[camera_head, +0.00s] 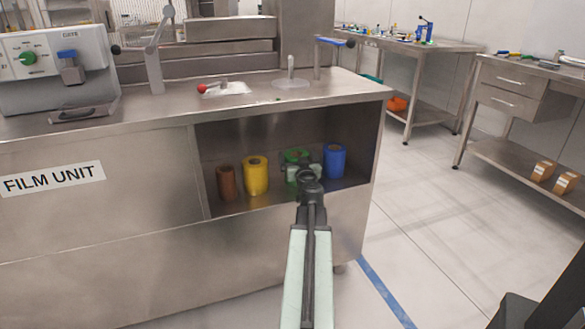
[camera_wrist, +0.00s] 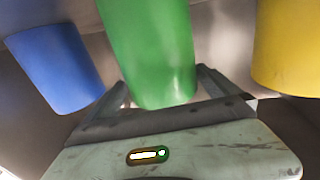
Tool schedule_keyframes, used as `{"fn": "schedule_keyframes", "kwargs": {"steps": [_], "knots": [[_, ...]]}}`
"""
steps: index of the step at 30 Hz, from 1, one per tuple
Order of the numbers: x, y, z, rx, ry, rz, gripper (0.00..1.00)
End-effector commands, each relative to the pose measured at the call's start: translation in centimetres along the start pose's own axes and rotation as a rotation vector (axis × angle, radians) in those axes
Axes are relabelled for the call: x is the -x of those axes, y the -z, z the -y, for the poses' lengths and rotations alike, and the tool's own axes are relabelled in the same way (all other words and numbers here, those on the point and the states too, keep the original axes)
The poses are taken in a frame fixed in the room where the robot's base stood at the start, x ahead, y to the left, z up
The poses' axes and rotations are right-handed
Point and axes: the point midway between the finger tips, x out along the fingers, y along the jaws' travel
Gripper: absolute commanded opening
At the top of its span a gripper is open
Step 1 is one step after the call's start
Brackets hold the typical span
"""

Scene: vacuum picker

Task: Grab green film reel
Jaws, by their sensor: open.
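The green film reel (camera_head: 297,154) stands in the open compartment of the film unit, between a yellow reel and a blue reel. My gripper (camera_head: 304,173) is in front of it and hides most of it in the head view. In the wrist view the green reel (camera_wrist: 148,38) is in the middle, with one end close to the palm. The open fingers of my gripper (camera_wrist: 162,82) lie on either side of it. I cannot tell whether either finger touches it.
The blue reel (camera_head: 334,161) stands close on the right, and the yellow reel (camera_head: 256,175) on the left. A brown reel (camera_head: 227,183) is farther left. The compartment has a counter (camera_head: 250,104) above it and a side wall at the right.

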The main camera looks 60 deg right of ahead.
Motion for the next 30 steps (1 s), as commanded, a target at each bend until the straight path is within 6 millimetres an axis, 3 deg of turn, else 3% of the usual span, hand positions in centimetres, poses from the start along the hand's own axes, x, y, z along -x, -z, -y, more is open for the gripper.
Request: {"fn": "schedule_keyframes", "kwargs": {"steps": [2,11,20,30], "knots": [[0.0,0.0,0.2,0.000,0.002,0.000,0.94],[0.0,0.0,0.4,0.000,0.004,0.000,0.11],[0.0,0.3,0.5,-0.001,0.006,0.000,0.10],[-0.1,3.6,1.3,-0.001,0.016,0.000,0.10]]}}
